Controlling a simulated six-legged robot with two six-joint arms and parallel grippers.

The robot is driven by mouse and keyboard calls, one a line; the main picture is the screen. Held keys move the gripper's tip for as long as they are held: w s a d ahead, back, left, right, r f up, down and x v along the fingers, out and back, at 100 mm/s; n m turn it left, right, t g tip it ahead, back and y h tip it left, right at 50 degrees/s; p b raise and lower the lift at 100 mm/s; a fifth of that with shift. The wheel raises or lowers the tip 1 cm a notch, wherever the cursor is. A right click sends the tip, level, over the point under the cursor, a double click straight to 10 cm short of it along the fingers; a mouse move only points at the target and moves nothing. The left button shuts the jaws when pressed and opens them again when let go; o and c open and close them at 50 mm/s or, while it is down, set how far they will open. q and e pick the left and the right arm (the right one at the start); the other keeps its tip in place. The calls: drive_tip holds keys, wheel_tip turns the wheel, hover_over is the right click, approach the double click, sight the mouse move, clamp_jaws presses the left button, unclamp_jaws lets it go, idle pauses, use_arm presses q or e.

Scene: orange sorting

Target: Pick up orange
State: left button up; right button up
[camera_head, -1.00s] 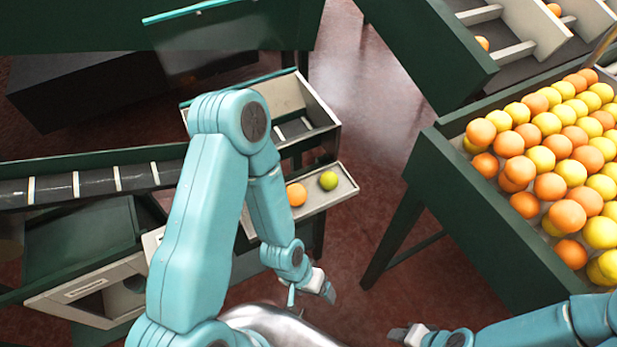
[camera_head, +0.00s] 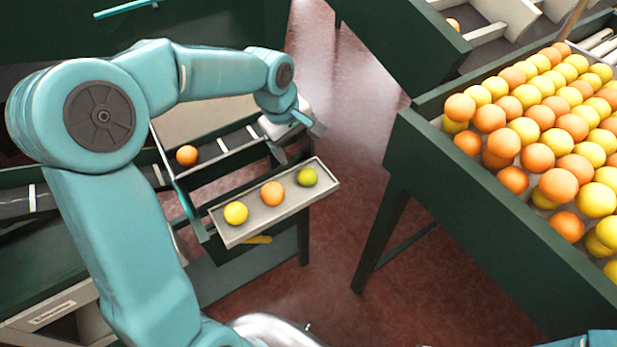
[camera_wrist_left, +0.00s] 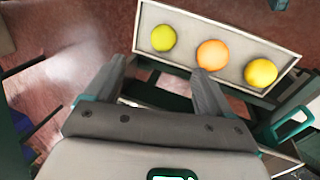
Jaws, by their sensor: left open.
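An orange (camera_head: 272,193) lies in the middle of a narrow pale tray (camera_head: 238,235), between a yellow fruit (camera_head: 236,213) and a yellow-green fruit (camera_head: 307,177). In the left wrist view the same orange (camera_wrist_left: 213,54) shows just beyond one fingertip, which slightly overlaps its lower edge. Another orange (camera_head: 187,155) sits on the conveyor behind the tray. My left gripper (camera_head: 298,143) is open and empty, above and behind the tray's right end; its spread fingers (camera_wrist_left: 157,88) show in the wrist view. My right gripper is out of view.
A green-sided bin (camera_head: 480,205) full of orange and yellow fruit stands at the right. Another divided bin (camera_head: 505,20) is behind it. The dark red floor between the tray and the bin is clear. A green frame supports the tray.

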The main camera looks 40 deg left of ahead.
use_arm(q)
hover_over(305, 173)
drive_tip(key=f, duration=0.4)
drive_tip(key=s+f, duration=0.1)
drive_tip(key=f, duration=0.2)
drive_tip(key=shift+w+f, duration=0.2)
drive_tip(key=shift+f, duration=0.1)
drive_tip(key=shift+w+f, duration=0.15)
drive_tip(key=shift+f, duration=0.2)
drive_tip(key=x, duration=0.1)
drive_tip(key=p+x, duration=0.1)
drive_tip(key=x, duration=0.2)
drive_tip(key=shift+s+a+f+p, duration=0.15)
drive_tip(key=shift+s+f+p, duration=0.1)
drive_tip(key=shift+f+p, duration=0.05)
drive_tip(key=shift+w+f, duration=0.1)
drive_tip(key=shift+f, duration=0.1)
drive_tip(key=shift+r, duration=0.1)
drive_tip(key=c, duration=1.2)
